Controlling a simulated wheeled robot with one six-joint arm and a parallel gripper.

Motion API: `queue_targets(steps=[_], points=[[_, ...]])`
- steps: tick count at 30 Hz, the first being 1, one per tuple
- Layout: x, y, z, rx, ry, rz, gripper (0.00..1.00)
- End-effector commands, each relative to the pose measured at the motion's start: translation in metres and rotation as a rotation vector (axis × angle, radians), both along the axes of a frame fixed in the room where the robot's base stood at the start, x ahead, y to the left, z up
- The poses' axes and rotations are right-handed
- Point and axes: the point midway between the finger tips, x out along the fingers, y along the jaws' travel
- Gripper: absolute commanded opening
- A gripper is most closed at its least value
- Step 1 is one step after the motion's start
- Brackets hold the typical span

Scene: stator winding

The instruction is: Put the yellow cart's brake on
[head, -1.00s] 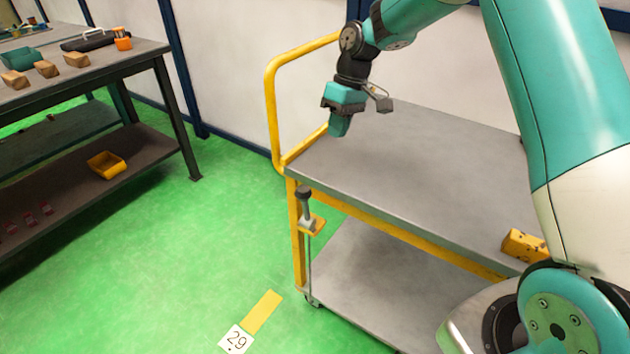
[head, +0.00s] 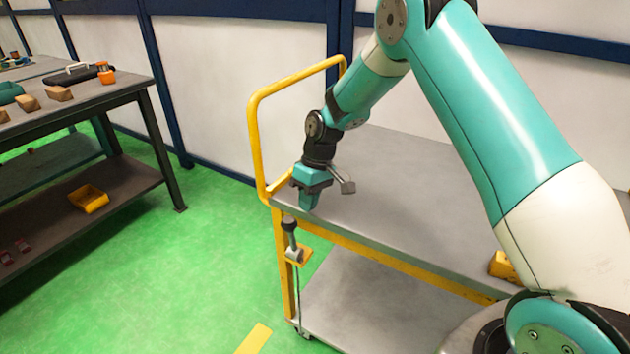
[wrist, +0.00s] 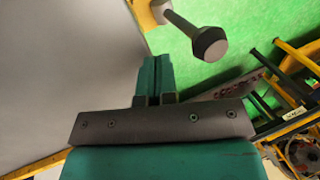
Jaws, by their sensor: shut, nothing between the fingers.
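The yellow cart (head: 400,262) has grey decks and a yellow push handle (head: 255,130) at its left end. The brake lever (head: 290,237) is a dark-knobbed grey stick on a yellow bracket (head: 299,255) at the cart's near left corner post; it stands about upright. In the wrist view the brake lever's knob (wrist: 208,44) shows beyond my fingertips, to the right. My gripper (head: 307,205) points down above the cart's top deck near that corner, behind the lever and apart from it. Its fingers (wrist: 154,75) are together and empty.
A yellow block-like item (head: 503,266) lies at the cart's right. A dark workbench (head: 120,92) with several items and a yellow bin (head: 89,198) on its lower shelf stands at left. Green floor (head: 215,240) is clear between bench and cart.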

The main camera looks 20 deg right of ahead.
Motion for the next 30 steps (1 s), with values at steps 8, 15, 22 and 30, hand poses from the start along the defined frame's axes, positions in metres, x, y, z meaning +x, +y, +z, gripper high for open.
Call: queue_targets(steps=[8, 15, 22, 30], points=[[-0.01, 0.023, -0.003, 0.0, -0.002, 0.001, 0.0], [-0.011, 0.024, -0.003, 0.0, -0.002, 0.0, 0.0], [-0.012, 0.025, -0.003, -0.007, -0.006, 0.001, 0.0], [-0.02, 0.038, -0.002, -0.085, -0.064, 0.006, 0.0]])
